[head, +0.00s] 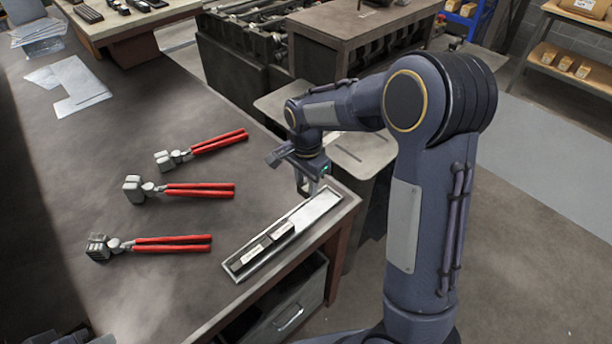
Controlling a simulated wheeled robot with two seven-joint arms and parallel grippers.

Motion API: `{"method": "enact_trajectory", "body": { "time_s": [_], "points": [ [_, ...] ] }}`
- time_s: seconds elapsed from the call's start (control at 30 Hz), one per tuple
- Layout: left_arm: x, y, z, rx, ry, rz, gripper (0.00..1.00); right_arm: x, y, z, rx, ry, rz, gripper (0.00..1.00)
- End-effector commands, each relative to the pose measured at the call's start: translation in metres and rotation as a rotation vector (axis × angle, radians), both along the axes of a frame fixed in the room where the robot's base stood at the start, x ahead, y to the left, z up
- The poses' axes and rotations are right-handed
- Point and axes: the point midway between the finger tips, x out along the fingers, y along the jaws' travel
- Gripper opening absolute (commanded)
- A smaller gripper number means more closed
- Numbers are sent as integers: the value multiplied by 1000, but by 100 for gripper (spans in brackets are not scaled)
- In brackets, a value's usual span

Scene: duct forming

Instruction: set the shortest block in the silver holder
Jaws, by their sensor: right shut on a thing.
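The silver holder (318,207) is a long, narrow tray lying at a slant near the table's right edge. Two dark blocks with pale labels lie end to end in its near half: one block (250,255) at the near end and another block (281,233) just beyond it. The far half of the holder is bare. My right gripper (304,188) points down at the holder's far end, shut on a small block that is mostly hidden by the fingers. I cannot tell whether that block touches the holder. My left gripper is not in view.
Three red-handled tools, the far one (202,148), the middle one (180,190) and the near one (150,244), lie left of the holder on the grey table (80,180). Flat metal sheets (70,86) lie at the back left. The table between tools and holder is clear.

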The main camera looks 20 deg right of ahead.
Motion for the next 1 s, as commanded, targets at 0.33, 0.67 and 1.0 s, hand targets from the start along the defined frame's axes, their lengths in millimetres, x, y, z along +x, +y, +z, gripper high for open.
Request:
{"method": "enact_trajectory", "body": {
  "time_s": [0.33,0.67,1.0],
  "points": [
    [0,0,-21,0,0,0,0,0,0,-26,0,1,1,0],
    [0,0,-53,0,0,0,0,0,0,-66,0,0,1,0],
    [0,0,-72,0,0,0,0,0,0,-94,0,0,1,0]
  ]
}}
